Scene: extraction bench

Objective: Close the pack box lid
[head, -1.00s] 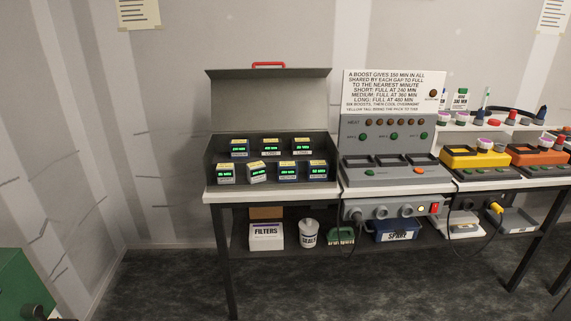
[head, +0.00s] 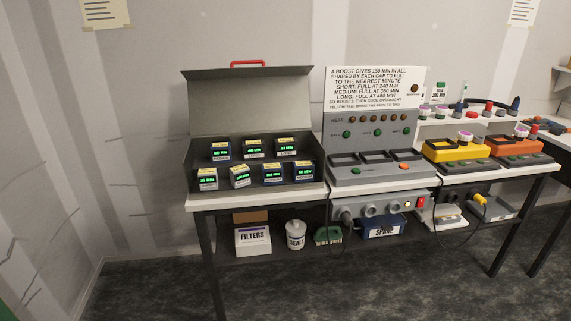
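The pack box (head: 197,165) is a dark grey open box at the left end of the bench. Its lid (head: 240,103) stands up at the back, tilted open, with a red handle (head: 249,63) on its top edge. Several battery packs with yellow tops and green displays sit inside in two rows, such as a front pack (head: 207,180) and a back pack (head: 287,147). Some front packs sit at slight angles. My gripper is not in view.
A grey charger (head: 375,170) with a printed sign (head: 372,88) stands right beside the box. Yellow (head: 455,152) and orange (head: 515,147) units stand further right. The lower shelf holds a filters box (head: 253,241) and a white tub (head: 295,236). Dark floor (head: 150,290) is clear at the left.

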